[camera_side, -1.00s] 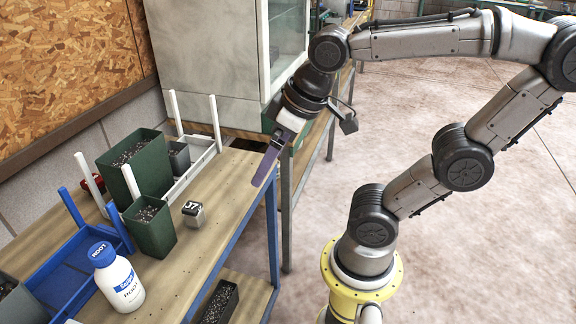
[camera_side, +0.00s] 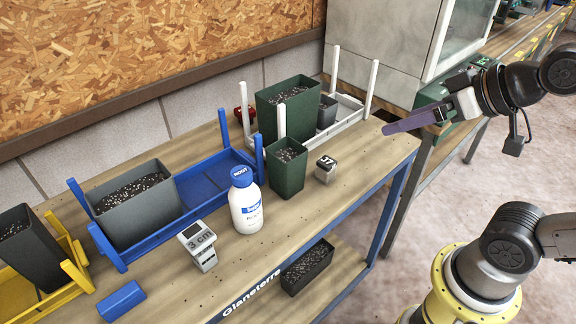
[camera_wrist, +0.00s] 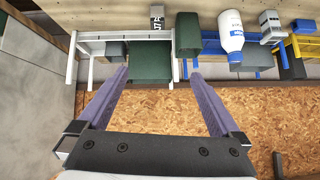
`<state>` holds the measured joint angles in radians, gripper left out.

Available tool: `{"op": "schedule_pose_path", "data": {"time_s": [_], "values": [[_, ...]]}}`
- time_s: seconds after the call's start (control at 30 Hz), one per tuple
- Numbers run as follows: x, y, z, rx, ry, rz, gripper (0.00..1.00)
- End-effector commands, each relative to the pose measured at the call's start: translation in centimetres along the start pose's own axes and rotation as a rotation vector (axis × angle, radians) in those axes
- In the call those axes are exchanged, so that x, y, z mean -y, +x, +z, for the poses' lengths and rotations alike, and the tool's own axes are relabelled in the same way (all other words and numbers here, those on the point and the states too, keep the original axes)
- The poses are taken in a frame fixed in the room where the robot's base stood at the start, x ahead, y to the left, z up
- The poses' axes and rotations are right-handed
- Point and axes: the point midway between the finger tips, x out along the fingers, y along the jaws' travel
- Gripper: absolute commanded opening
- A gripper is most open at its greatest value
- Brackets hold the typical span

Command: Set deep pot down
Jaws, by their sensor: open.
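My gripper (camera_side: 390,128) is open and empty, its purple fingers pointing left at the bench's right end. In the wrist view my gripper (camera_wrist: 159,72) has its fingers spread wide, with nothing between them. A tall narrow green pot (camera_side: 287,170) with dark speckled soil stands upright on the bench, apart from the fingers; the wrist view also shows this pot (camera_wrist: 188,38). A tall dark grey pot (camera_side: 28,248) with soil stands at the far left by the yellow rack. I cannot tell which of these is the deep pot.
A large green pot (camera_side: 286,112) and a small grey pot (camera_side: 327,111) are at the white rack (camera_side: 352,104). A grey pot (camera_side: 137,215) sits in the blue rack (camera_side: 207,176).

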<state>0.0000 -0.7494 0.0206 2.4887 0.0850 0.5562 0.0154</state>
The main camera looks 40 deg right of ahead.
Motion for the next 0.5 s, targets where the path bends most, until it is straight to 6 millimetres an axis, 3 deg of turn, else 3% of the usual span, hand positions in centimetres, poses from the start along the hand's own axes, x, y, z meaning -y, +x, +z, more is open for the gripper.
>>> {"op": "schedule_pose_path", "data": {"time_s": [0.2,0.4,0.5], "values": [[1.3,2.6,-6.7,-0.29,0.146,-0.071,1.0],[1.9,5.5,-10.3,-0.488,0.277,-0.096,1.0],[1.9,7.1,-10.9,-0.567,0.333,-0.085,1.0]]}}
